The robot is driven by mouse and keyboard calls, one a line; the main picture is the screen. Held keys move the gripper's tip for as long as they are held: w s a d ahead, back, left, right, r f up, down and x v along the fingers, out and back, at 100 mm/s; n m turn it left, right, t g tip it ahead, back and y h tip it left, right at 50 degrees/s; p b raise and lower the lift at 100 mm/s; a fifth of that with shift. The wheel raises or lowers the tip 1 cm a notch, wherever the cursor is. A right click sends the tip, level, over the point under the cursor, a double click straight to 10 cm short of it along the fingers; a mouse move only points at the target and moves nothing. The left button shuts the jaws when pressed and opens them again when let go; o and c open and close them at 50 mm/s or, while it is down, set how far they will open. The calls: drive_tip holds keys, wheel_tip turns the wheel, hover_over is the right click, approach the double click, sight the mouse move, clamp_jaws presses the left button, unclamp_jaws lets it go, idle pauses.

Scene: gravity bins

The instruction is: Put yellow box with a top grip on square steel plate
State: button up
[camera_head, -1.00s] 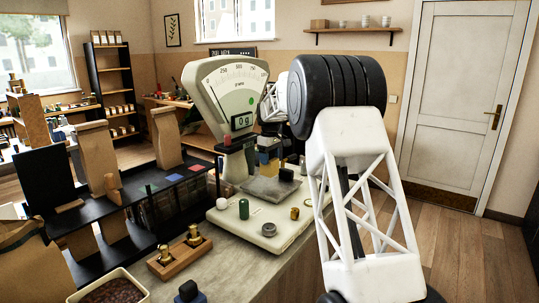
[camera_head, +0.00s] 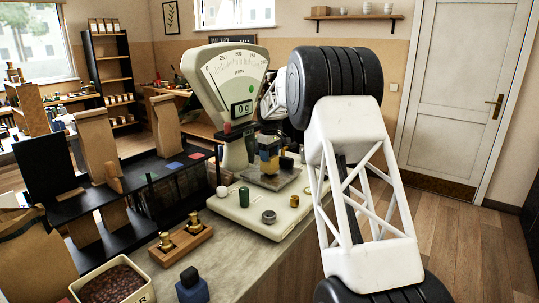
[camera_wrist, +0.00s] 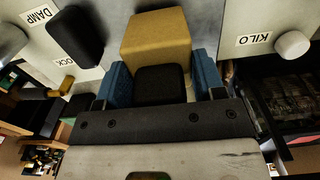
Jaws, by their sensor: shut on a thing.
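The yellow box (camera_wrist: 155,35) with its black top grip (camera_wrist: 160,85) is at the upper middle of the wrist view. My gripper (camera_wrist: 163,88) is shut on the grip, with a blue finger on each side. In the head view, the yellow box (camera_head: 268,153) is small and partly covered by my gripper (camera_head: 268,144). The square steel plate (camera_head: 285,181) lies on the pale scale base, under and around the box. I cannot tell whether the box touches the plate. The scale display (camera_head: 242,109) reads 0 g.
A blue box (camera_head: 190,287) with a black grip stands in front. Brass weights (camera_head: 166,241) stand in a wooden block. A black block (camera_wrist: 75,35) shows beside the yellow box.

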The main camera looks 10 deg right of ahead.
drive_tip(key=shift+f, duration=0.45)
idle(0.6)
drive_tip(key=o, duration=1.3)
drive_tip(key=shift+o, duration=0.2)
drive_tip(key=shift+r, duration=3.9)
